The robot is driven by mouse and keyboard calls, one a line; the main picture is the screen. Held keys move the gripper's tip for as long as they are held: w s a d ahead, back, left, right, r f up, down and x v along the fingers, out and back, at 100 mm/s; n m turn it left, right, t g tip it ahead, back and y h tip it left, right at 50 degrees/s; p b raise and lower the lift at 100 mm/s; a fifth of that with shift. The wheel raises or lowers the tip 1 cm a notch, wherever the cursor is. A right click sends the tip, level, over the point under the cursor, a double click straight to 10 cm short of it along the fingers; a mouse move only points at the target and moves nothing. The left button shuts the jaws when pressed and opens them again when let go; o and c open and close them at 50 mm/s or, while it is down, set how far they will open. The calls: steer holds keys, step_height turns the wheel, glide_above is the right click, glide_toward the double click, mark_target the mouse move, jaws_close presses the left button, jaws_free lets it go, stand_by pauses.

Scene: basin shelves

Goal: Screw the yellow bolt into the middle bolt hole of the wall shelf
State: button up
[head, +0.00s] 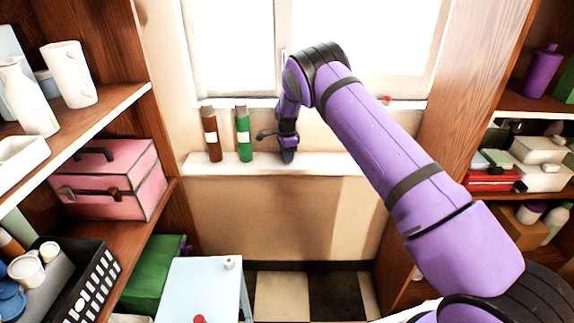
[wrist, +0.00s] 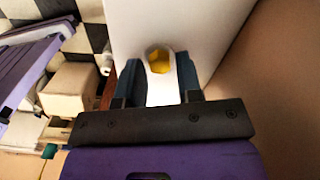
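The white wall shelf (head: 340,164) runs below the window in the head view. Its pale surface also fills the middle of the wrist view (wrist: 205,30). My gripper (head: 288,156) points down at the shelf top, right of two bottles. In the wrist view my gripper (wrist: 158,68) has its two dark blue fingers apart, one on each side of the yellow bolt (wrist: 159,63). The bolt shows as a small yellow patch with a darker rim at the shelf surface. Narrow gaps seem to lie between it and the fingers. The bolt is hidden in the head view.
A brown bottle (head: 211,138) and a green bottle (head: 243,138) stand on the wall shelf left of my gripper. Loaded wooden shelves flank both sides, with a pink box (head: 115,180) at left. A pale small table (head: 200,285) stands below. The wall shelf's right part is clear.

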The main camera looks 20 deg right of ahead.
steer(key=shift+r, duration=3.3)
steer(key=shift+d+r, duration=0.1)
steer(key=shift+r, duration=0.25)
steer(key=s+d+r+n, duration=0.1)
steer(key=s+r, duration=0.2)
steer(key=r, duration=0.4)
steer(key=s+d+r+n+t+y, duration=0.1)
steer(key=s+r+n, duration=0.15)
steer(key=r, duration=0.35)
steer(key=s+d+r, duration=0.2)
steer(key=s+r, duration=0.2)
steer(key=r, duration=0.3)
steer(key=s+d+r+n+t, duration=0.15)
steer(key=s+r+n, duration=0.35)
steer(key=s+r, duration=0.8)
steer(key=s+d+r+n+t, duration=0.1)
steer(key=s+r+n, duration=0.1)
steer(key=s, duration=0.8)
steer(key=s+r+n, duration=0.3)
steer(key=s, duration=0.7)
steer(key=s+f+n+t+h, duration=0.1)
steer(key=s+f+n, duration=0.3)
steer(key=s, duration=1)
steer(key=shift+s+d+t, duration=0.15)
steer(key=shift+s+t, duration=0.15)
steer(key=shift+t, duration=0.05)
